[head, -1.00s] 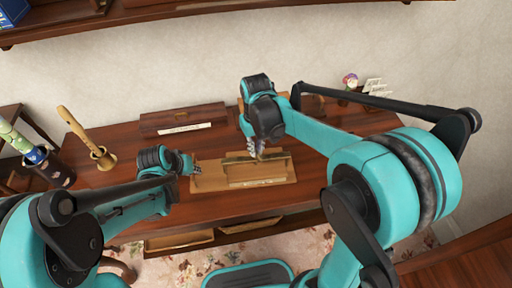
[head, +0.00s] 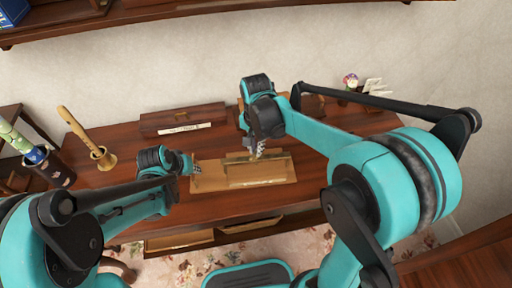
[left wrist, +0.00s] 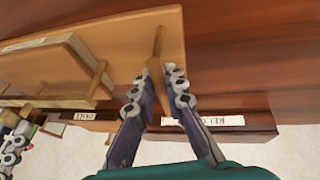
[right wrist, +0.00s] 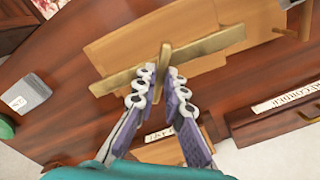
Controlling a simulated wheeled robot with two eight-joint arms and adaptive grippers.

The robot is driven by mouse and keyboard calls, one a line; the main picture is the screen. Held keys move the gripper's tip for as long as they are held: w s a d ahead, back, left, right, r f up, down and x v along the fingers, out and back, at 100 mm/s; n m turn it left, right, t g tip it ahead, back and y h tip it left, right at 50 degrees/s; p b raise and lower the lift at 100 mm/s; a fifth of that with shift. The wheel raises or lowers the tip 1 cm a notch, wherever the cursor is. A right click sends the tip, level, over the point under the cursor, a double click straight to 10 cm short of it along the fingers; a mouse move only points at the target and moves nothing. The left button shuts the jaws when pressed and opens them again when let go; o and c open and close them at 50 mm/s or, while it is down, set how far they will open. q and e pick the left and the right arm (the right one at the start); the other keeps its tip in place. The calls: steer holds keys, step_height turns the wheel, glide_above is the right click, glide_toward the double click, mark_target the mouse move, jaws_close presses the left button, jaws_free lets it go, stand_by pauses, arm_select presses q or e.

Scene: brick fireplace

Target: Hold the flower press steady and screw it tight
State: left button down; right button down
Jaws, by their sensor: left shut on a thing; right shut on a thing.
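The wooden flower press (head: 206,181) lies on the desk; its board also shows in the left wrist view (left wrist: 140,32). A brass-coloured crossbar (right wrist: 215,44) with a short upright piece shows in the right wrist view. My left gripper (head: 192,164) is at the board's left end, shut on a thin wooden handle (left wrist: 157,45). My right gripper (head: 258,152) reaches down over the press; its fingers (right wrist: 160,78) are shut on the upright piece at the crossbar's middle. The gripped parts are partly hidden by the fingers.
A closed wooden box (head: 180,118) with a label stands behind the press. A recorder in a holder (head: 85,140) stands at the left, with a dark cup (head: 50,168) of rolled items. Figurine and cards (head: 372,88) stand at the back right. The desk's left front is clear.

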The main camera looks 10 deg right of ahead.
steer(key=m, duration=0.4)
steer(key=shift+m, duration=2.3)
steer(key=c, duration=1.6)
jaws_free()
steer(key=shift+r, duration=0.1)
step_height(320, 180, up, 12)
